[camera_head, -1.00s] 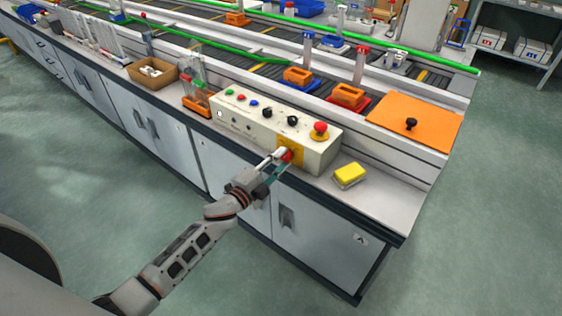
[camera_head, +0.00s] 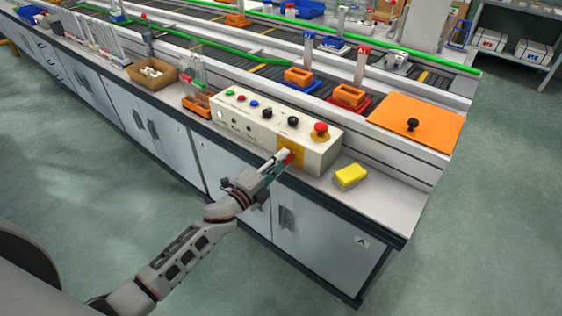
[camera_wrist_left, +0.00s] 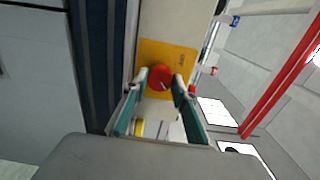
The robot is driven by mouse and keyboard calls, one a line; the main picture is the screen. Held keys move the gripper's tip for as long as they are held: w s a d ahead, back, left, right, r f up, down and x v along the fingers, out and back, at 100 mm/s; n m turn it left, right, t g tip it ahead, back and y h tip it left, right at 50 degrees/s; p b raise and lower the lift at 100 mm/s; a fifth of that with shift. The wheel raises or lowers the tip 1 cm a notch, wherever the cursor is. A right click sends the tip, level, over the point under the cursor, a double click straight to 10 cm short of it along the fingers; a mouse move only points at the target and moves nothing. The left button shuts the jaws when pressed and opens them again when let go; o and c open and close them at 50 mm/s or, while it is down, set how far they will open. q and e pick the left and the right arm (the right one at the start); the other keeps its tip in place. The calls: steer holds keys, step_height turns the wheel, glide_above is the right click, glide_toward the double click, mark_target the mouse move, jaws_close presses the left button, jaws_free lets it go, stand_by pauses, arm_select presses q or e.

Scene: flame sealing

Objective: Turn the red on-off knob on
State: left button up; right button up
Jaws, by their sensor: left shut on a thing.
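The red on-off knob (camera_head: 290,157) sits on a yellow plate (camera_head: 297,146) on the front face of the cream control box (camera_head: 262,127). In the left wrist view the knob (camera_wrist_left: 160,78) shows as a round red disc with a small pale mark, on the yellow plate (camera_wrist_left: 181,56). My left gripper (camera_head: 283,159) is at the knob, with its fingertips (camera_wrist_left: 160,82) on either side of it, shut on it. The fingers partly hide the knob in the head view. My right gripper is not in view.
A red mushroom button (camera_head: 320,130) and black knobs (camera_head: 293,120) are on top of the box. A yellow sponge-like block (camera_head: 350,175) lies right of the box near the bench edge. An orange board (camera_head: 414,124) lies behind it.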

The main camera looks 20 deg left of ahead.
arm_select(q)
steer(key=o, duration=1.1)
steer(key=v, duration=1.2)
steer(key=s+d+f+n+g+y, duration=0.1)
steer(key=s+f+n+g, duration=0.1)
steer(key=s+f+n, duration=0.3)
steer(key=s+d+f+n+g+y+p, duration=0.1)
steer(key=s+f+n+g, duration=0.1)
steer(key=s+f+n, duration=0.4)
steer(key=s+d+f+n+g+y, duration=0.1)
steer(key=s+f+n, duration=0.4)
steer(key=s, duration=0.5)
steer(key=shift+d+f+n+g+y, duration=0.15)
steer(key=shift+d+n+g, duration=0.05)
steer(key=shift+n+g, duration=0.25)
steer(key=shift+d+f+n+g+y, duration=0.1)
steer(key=shift+d+n+g+y, duration=0.1)
steer(key=shift+n+g, duration=0.25)
